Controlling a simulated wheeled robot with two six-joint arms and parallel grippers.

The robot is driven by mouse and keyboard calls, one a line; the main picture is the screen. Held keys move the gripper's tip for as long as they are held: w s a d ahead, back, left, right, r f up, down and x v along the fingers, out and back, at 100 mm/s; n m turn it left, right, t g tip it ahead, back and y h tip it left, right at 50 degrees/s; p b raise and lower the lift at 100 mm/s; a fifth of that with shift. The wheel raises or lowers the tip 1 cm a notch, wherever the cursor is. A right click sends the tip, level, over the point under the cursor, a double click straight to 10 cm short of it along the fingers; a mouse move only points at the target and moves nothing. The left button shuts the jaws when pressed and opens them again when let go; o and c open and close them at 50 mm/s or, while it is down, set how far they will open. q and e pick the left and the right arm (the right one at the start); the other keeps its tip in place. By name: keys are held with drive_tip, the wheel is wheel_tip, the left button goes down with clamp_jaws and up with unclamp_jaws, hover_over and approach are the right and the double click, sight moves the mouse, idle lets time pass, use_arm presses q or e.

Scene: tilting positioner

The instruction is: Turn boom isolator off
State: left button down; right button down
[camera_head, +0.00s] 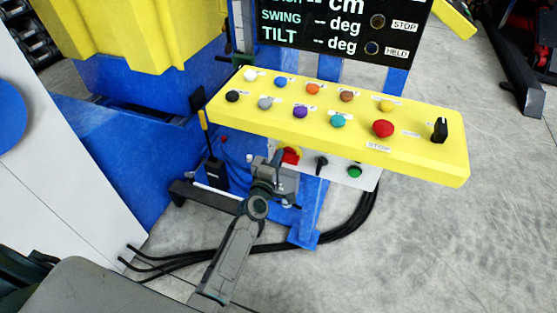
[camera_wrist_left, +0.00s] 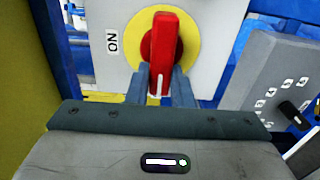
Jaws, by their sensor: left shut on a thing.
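The boom isolator is a red handle (camera_wrist_left: 161,45) on a yellow disc (camera_wrist_left: 190,40), mounted on a white panel (camera_wrist_left: 225,20). In the left wrist view the handle stands upright in the picture with a white mark at its lower end. An ON label (camera_wrist_left: 112,41), turned sideways, is left of the disc. My left gripper (camera_wrist_left: 161,88) is shut on the lower part of the handle, one finger on each side. In the head view the red handle (camera_head: 291,155) is partly hidden behind my left gripper (camera_head: 277,164). My right gripper is not in view.
A yellow console (camera_head: 300,125) with coloured buttons and a red stop button (camera_head: 383,128) overhangs the panel. A black selector (camera_head: 321,164) and green button (camera_head: 354,171) sit right of the isolator. Black cables (camera_head: 340,228) run along the floor below.

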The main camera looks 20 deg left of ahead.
use_arm(q)
drive_tip(key=shift+f, duration=0.1)
drive_tip(key=c, duration=1.3)
unclamp_jaws()
drive_tip(key=shift+s, duration=0.1)
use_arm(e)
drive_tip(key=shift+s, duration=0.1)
use_arm(q)
drive_tip(key=s, duration=1)
drive_tip(key=shift+s+a+b, duration=0.2)
drive_tip(key=shift+s+b, duration=0.15)
drive_tip(key=shift+b, duration=0.05)
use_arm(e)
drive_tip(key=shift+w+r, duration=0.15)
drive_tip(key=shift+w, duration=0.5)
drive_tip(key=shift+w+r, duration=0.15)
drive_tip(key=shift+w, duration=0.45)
